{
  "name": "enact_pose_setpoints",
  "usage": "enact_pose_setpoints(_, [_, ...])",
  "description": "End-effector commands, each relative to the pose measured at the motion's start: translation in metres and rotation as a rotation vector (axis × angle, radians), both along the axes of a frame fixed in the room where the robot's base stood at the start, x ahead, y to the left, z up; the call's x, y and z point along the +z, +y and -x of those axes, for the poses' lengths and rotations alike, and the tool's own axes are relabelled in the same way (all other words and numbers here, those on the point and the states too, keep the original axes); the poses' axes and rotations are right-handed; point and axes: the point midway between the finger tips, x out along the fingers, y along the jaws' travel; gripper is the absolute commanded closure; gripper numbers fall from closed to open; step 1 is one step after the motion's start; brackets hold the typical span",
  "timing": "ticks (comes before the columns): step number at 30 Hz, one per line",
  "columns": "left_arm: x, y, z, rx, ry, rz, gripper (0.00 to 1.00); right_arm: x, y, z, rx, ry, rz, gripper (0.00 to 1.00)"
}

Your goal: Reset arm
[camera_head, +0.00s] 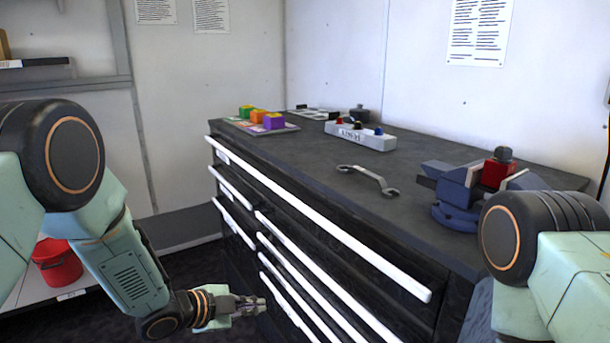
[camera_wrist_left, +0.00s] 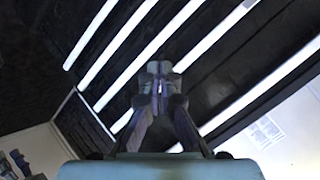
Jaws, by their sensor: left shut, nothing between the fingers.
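My left arm comes in from the left in the head view. Its gripper (camera_head: 252,305) is low, in front of the drawer fronts of the black tool cabinet (camera_head: 340,208). The gripper is shut and empty. In the left wrist view the two fingertips (camera_wrist_left: 158,70) meet, with the white drawer handles (camera_wrist_left: 135,45) behind them. My right arm shows at the right edge of the head view, and its gripper is out of view.
On the cabinet top are a wrench (camera_head: 368,179), a blue vise (camera_head: 458,194) with a red block (camera_head: 497,171), a grey button box (camera_head: 361,135) and coloured blocks (camera_head: 258,117). A red bucket (camera_head: 57,262) stands at the left. The floor before the drawers looks clear.

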Motion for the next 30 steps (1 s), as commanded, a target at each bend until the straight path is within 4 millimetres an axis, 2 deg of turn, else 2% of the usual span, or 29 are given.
enact_pose_setpoints(1, [-0.020, 0.008, 0.019, 0.117, 0.114, 0.055, 1.00, 0.000, 0.000, 0.000, 0.000, 0.000, 0.000, 0.60])
enact_pose_setpoints(5, [-0.068, 0.033, 0.076, 0.467, 0.406, 0.190, 1.00, 0.000, 0.000, 0.000, 0.000, 0.000, 0.000, 0.60])
enact_pose_setpoints(6, [-0.082, 0.041, 0.097, 0.575, 0.488, 0.219, 1.00, 0.000, 0.000, 0.000, 0.000, 0.000, 0.000, 0.60])
enact_pose_setpoints(10, [-0.119, 0.066, 0.169, 0.898, 0.708, 0.274, 1.00, 0.000, 0.000, 0.000, 0.000, 0.000, 0.000, 0.60])
enact_pose_setpoints(15, [-0.147, 0.094, 0.272, 1.263, 0.919, 0.259, 1.00, 0.000, 0.000, 0.000, 0.000, 0.000, 0.000, 0.60])
enact_pose_setpoints(18, [-0.152, 0.107, 0.328, 1.418, 1.000, 0.209, 1.00, 0.000, 0.000, 0.000, 0.000, 0.000, 0.000, 0.60])
enact_pose_setpoints(21, [-0.153, 0.114, 0.371, 1.500, 1.055, 0.148, 1.00, 0.000, 0.000, 0.000, 0.000, 0.000, 0.000, 0.60])
enact_pose_setpoints(25, [-0.155, 0.115, 0.402, 1.521, 1.105, 0.097, 1.00, 0.000, 0.000, 0.000, 0.000, 0.000, 0.000, 0.60])
enact_pose_setpoints(30, [-0.158, 0.115, 0.408, 1.521, 1.116, 0.086, 1.00, 0.000, 0.000, 0.000, 0.000, 0.000, 0.000, 0.60])
